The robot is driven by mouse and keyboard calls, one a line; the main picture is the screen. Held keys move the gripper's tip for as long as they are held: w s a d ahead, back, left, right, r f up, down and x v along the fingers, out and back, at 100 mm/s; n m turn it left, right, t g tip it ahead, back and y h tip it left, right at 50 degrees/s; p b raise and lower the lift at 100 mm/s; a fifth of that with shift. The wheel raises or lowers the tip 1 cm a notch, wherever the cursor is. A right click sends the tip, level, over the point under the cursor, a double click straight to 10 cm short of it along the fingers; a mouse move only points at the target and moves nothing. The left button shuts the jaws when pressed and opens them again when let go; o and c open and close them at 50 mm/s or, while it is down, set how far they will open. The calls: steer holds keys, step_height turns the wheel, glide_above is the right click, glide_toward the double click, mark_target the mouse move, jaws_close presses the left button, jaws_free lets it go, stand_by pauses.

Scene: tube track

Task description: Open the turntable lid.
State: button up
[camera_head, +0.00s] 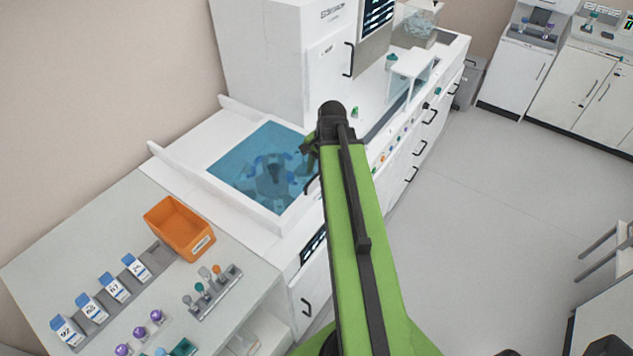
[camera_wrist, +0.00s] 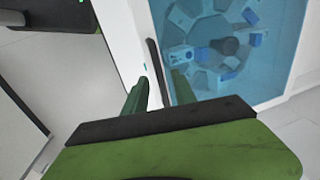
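The turntable lid (camera_head: 235,165) is a see-through blue panel in a white frame on the bench, lying flat and closed. Under it the turntable with blue and grey parts shows dimly. In the wrist view the lid (camera_wrist: 275,75) fills the upper right. Its black bar handle (camera_wrist: 154,62) runs along the lid's near edge. My gripper (camera_wrist: 160,85) is open, with one green finger on each side of the handle's lower end. I cannot tell whether the fingers touch it. In the head view my green arm hides most of the gripper and part of the handle (camera_head: 310,186).
A tall white cabinet (camera_head: 270,60) stands behind the lid. The floor (camera_head: 490,190) on the right is clear.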

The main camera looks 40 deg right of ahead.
steer(key=shift+f, duration=0.15)
jaws_close()
stand_by(1.4)
